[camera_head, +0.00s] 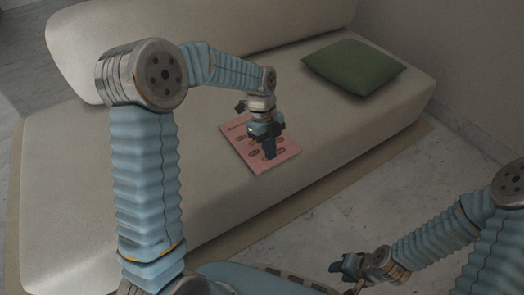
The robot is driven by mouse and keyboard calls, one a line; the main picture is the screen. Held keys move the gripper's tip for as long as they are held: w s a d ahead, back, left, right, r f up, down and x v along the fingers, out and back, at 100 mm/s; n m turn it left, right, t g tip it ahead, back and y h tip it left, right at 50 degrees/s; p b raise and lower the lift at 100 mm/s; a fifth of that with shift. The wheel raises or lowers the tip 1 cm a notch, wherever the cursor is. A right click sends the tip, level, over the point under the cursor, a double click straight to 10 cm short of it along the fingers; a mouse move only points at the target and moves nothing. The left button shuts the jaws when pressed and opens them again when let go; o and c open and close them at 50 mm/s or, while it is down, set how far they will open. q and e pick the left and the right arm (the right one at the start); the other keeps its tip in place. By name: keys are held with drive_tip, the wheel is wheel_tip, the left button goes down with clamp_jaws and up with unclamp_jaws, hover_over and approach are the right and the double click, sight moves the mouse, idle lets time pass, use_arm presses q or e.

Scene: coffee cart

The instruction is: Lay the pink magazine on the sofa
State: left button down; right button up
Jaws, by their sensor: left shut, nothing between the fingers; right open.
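The pink magazine (286,149) lies flat on the seat of the cream sofa (190,188), near its front edge. Dark markings show on its cover, and my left gripper hides part of its middle. My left gripper (269,156) points down over the magazine with its fingers shut and nothing held between them. I cannot tell whether its tips touch the cover. My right gripper (340,268) is open and empty, low at the bottom of the view, over the floor in front of the sofa.
The sofa stands on a beige rug (370,160) over a marble floor (400,205). The seat between magazine and cushion is clear.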

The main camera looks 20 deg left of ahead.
use_arm(q)
wheel_tip(320, 180, down, 9)
drive_tip(key=w+b, duration=0.1)
drive_tip(key=b, duration=0.1)
drive_tip(key=shift+a+h, duration=0.3)
drive_tip(key=shift+a, duration=0.05)
drive_tip(key=shift+r, duration=0.1)
